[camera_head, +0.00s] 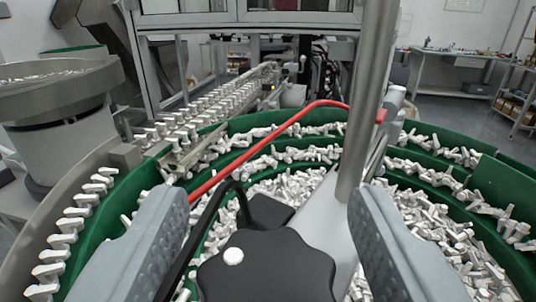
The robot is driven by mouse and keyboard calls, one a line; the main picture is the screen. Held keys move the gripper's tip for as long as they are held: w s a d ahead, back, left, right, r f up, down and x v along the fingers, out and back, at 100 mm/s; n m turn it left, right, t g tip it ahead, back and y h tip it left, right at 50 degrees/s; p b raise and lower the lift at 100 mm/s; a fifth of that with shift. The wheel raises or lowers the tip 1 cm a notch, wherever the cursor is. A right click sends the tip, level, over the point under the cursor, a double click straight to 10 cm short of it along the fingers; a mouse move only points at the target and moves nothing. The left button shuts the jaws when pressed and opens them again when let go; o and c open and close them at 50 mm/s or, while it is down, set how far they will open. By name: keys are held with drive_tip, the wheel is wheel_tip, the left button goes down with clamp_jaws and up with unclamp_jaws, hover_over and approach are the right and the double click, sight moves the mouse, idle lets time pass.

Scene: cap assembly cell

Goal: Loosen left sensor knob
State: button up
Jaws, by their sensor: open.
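The gripper is open, with a gap visible between each finger and the knob. The knob's lower edge is cut off by the frame. Behind it is a black sensor block (266,211) with a black cable, beside a grey bracket on an upright metal post (366,100).
A red tube (258,143) arches from the left finger to the post. A green bowl feeder (500,187) full of white caps surrounds the area. A lane of caps (205,112) runs toward the framed machine. Another metal bowl (62,88) stands left. A workbench (450,68) is at back right.

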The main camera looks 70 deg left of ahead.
drive_tip(key=shift+w+a, duration=0.2)
drive_tip(key=shift+a, duration=0.4)
drive_tip(key=c, duration=1)
drive_tip(key=shift+o, duration=0.2)
